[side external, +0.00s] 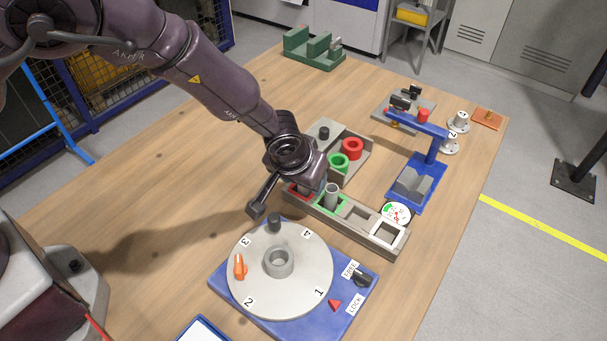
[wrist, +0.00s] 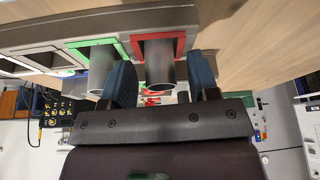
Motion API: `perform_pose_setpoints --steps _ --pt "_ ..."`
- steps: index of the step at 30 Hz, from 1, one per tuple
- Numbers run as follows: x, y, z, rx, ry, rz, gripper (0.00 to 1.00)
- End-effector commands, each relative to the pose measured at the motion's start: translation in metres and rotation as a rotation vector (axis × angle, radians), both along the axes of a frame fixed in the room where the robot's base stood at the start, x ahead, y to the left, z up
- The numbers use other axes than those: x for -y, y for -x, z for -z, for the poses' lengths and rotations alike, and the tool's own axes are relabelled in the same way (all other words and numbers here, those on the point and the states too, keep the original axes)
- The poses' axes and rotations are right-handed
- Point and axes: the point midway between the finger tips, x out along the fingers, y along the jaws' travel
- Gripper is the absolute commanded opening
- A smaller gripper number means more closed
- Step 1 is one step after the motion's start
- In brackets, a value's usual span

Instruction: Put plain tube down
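A plain grey tube (wrist: 159,68) stands in the red-framed socket (wrist: 180,46) of the rack, between my gripper's fingers in the wrist view. My gripper (wrist: 160,76) is open around it, with a gap visible on both sides. A second grey tube (wrist: 101,72) stands in the green-framed socket beside it; it also shows upright in the side view (side external: 332,194). In the side view my gripper (side external: 300,188) is low over the red end of the rack (side external: 375,237) and hides the tube there. The two right-hand sockets look empty.
A bin (side external: 325,136) with red and green rings is behind my gripper. A blue stand (side external: 431,157) and a gauge (side external: 397,213) are at right.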

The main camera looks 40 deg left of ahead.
Motion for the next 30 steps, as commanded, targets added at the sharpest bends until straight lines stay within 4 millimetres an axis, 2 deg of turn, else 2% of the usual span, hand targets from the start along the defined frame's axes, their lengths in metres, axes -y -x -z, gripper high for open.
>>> perform_pose_setpoints --steps 6,10,21,25,30 --pt "0.000 0.000 -0.001 0.000 0.000 0.000 0.55" --pt "0.001 0.003 -0.010 0.000 0.000 0.000 0.55" --pt "0.005 0.031 -0.081 0.003 0.002 0.002 0.55" --pt "0.006 0.039 -0.100 0.002 0.001 0.002 0.55" --pt "0.006 0.045 -0.113 0.001 0.000 0.000 0.55"
